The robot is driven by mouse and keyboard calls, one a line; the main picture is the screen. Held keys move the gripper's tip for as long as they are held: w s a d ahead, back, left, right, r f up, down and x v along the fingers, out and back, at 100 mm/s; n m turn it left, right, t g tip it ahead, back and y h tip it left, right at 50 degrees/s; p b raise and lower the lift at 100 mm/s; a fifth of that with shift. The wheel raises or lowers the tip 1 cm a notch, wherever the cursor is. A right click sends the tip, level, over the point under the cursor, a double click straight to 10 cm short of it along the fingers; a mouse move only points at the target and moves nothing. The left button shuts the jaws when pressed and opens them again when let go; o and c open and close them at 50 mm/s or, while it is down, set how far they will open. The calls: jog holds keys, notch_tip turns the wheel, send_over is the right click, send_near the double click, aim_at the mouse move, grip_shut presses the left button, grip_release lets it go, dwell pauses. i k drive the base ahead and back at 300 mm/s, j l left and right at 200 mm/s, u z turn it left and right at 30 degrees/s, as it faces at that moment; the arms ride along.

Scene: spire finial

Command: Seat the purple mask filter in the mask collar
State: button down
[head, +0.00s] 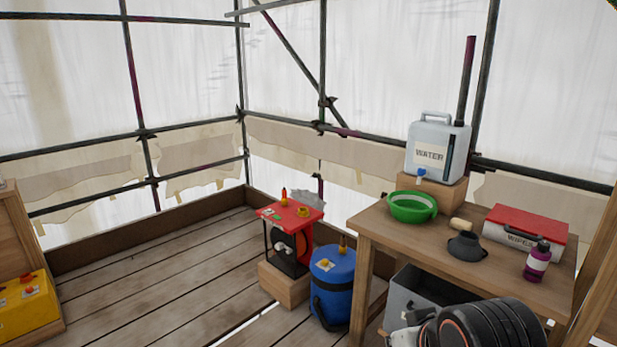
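A purple canister with a pale band and a dark top (537,262) stands upright at the right front of the wooden table. It is the only clearly purple loose item, and I take it to be the mask filter. A dark grey, cup-like piece (466,246) sits on the table to its left and looks like the mask collar. The two are apart. Whether the collar's opening is empty is too small to tell. My dark arm with orange rings shows at the bottom right, in front of the table. My gripper's fingertips do not show.
The table (385,232) also holds a green bowl (412,207), a water container (437,148) on a wooden block and a red-lidded wipes box (524,230). A grey bin (405,290) is below. A blue drum (333,285) stands left. Floorboards (170,275) further left are clear.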

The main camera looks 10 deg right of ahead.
aim_at(465, 247)
jog(key=z, duration=2.45)
jog(key=i+l, duration=0.15)
jog(key=i, duration=0.25)
jog(key=i+l+u, duration=0.1)
jog(key=i, duration=0.35)
